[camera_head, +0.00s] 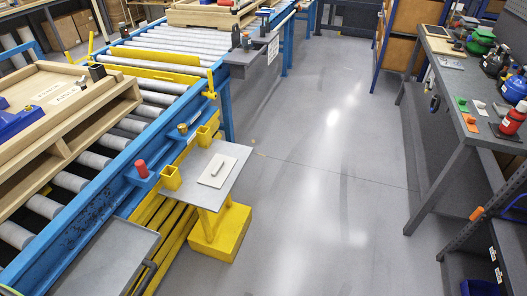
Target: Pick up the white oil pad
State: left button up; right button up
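A flat white pad (212,180), which looks like the oil pad, lies on a small grey plate (228,191) on a yellow stand (222,235). A small light grey bar or handle lies on top of the pad, slanted. The pad is left of the middle of the view, beside the conveyor. Neither of my grippers shows in the head view.
A blue-framed roller conveyor (160,85) with a wooden pallet (98,110) runs along the left. A red-capped part (141,168) and yellow square holders stand near the pad. A grey workbench (453,95) with bottles is at right. The middle floor (325,160) is clear.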

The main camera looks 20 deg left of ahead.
aim_at(215, 175)
jog(key=i+l, duration=0.1)
jog(key=i, duration=0.7)
jog(key=i+l, duration=0.1)
jog(key=i, duration=0.75)
jog(key=i+l+u, duration=0.1)
jog(key=i+u, duration=0.3)
jog(key=i+l+u, duration=0.15)
jog(key=u, duration=0.3)
jog(key=i+l+u, duration=0.6)
jog(key=u, duration=0.2)
